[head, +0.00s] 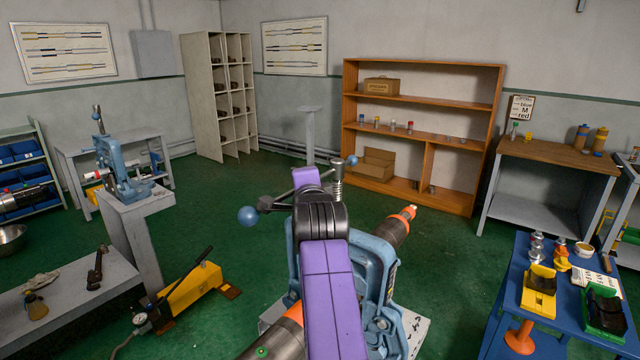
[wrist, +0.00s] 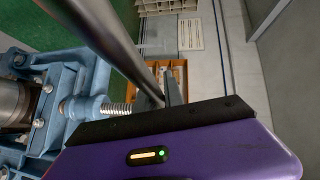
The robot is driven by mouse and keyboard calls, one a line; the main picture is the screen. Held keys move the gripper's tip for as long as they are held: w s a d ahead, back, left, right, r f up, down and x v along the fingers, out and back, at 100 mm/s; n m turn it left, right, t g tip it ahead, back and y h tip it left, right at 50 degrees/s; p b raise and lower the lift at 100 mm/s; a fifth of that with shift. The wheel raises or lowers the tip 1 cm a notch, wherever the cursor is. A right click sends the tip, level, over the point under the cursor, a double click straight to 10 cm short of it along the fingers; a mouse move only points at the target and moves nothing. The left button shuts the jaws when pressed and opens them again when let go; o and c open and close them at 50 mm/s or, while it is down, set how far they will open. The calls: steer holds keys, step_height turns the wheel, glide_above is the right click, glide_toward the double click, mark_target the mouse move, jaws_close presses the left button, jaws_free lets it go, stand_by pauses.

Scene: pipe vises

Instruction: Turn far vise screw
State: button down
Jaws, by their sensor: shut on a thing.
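A blue pipe vise (head: 372,265) stands in the middle of the head view, partly hidden behind my purple arm. Its threaded screw (head: 338,180) rises at the top, and the screw also shows in the wrist view (wrist: 116,109). A handle bar with blue ball ends (head: 248,215) crosses the screw head; in the wrist view the dark bar (wrist: 112,38) runs down to my fingers. My gripper (wrist: 168,92) is shut on this bar, beside the screw. A dark pipe with orange ends (head: 392,235) lies through the vise.
A second blue vise (head: 122,175) stands on a grey pedestal at left. A yellow pump (head: 190,290) sits on the floor before it. A blue table (head: 510,300) with parts is at right.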

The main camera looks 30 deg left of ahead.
steer(key=shift+a+r, duration=0.1)
steer(key=shift+r, duration=0.1)
steer(key=c, duration=1.5)
jaws_free()
steer(key=shift+o, duration=0.2)
steer(key=shift+f, duration=0.1)
steer(key=b+v, duration=0.2)
steer(key=v, duration=0.5)
steer(key=shift+s+d, duration=0.2)
steer(key=shift+s, duration=0.15)
